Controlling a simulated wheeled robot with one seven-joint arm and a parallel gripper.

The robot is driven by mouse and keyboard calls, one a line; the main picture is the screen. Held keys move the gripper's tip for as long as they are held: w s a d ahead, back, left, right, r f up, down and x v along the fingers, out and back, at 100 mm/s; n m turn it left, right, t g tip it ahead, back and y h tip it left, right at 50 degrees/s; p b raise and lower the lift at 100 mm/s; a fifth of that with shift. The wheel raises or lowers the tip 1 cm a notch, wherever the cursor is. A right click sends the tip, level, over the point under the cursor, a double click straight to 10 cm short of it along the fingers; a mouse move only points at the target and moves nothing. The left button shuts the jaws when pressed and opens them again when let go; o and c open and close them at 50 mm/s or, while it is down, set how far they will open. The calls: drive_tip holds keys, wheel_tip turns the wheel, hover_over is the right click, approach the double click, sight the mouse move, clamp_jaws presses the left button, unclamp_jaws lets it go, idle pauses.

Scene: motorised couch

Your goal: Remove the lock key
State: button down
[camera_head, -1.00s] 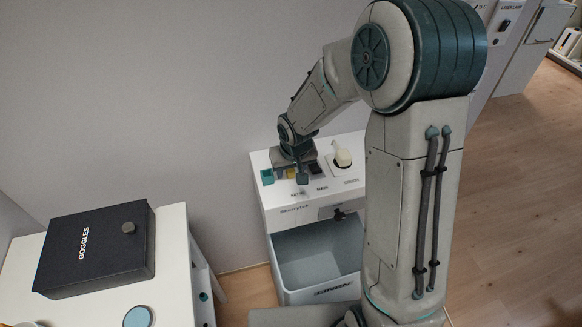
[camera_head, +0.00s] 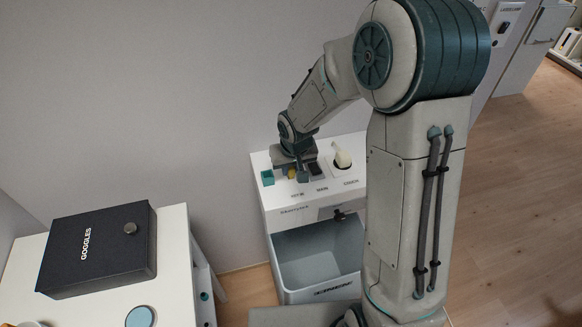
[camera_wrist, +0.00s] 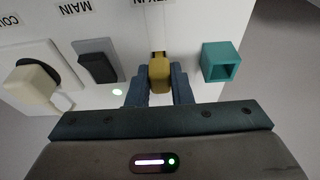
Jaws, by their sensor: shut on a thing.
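The lock key is a small yellow block (camera_wrist: 160,76), seated at a dark slot beside the "KEY IN" label on the white cabinet top. It also shows in the head view (camera_head: 291,174), partly hidden by my gripper. My gripper (camera_wrist: 159,88) has its two dark fingers on either side of the key, shut on it. How deep the key sits in the slot cannot be told.
A teal square holder (camera_wrist: 221,62) stands on one side of the key. A black GOGGLES box (camera_head: 98,250) lies on the left table.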

drive_tip(key=shift+r+p, duration=1.25)
drive_tip(key=shift+r, duration=0.6)
drive_tip(key=shift+r, duration=0.1)
wheel_tip(320, 180, up, 7)
drive_tip(key=p, duration=0.5)
